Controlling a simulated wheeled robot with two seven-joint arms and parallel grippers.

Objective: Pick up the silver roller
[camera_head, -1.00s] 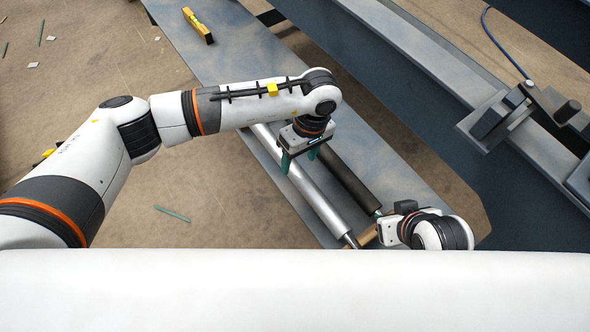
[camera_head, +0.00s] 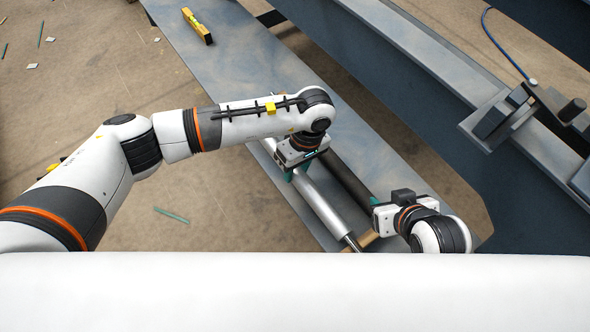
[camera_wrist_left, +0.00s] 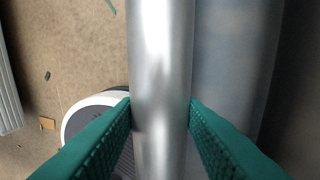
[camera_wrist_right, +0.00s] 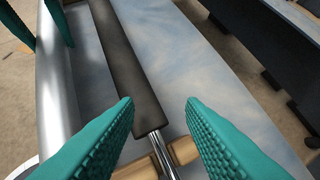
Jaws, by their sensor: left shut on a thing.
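The silver roller (camera_head: 322,208) lies lengthwise on the grey board, left of the dark roller (camera_head: 347,181). My left gripper (camera_head: 297,174) is over the silver roller, shut on its body. In the left wrist view its green fingers (camera_wrist_left: 160,106) press against both sides of the roller (camera_wrist_left: 160,55). My right gripper (camera_wrist_right: 160,106) is open and empty above the near end of the dark roller (camera_wrist_right: 130,65), whose metal shaft shows between the fingers. The silver roller (camera_wrist_right: 56,95) also shows at the left of the right wrist view.
A wooden support (camera_wrist_right: 184,151) lies under the near shaft of the dark roller. A yellow level (camera_head: 198,26) lies at the far end of the grey board (camera_head: 240,65). A large dark metal frame (camera_head: 380,70) stands to the right. The board right of the rollers is clear.

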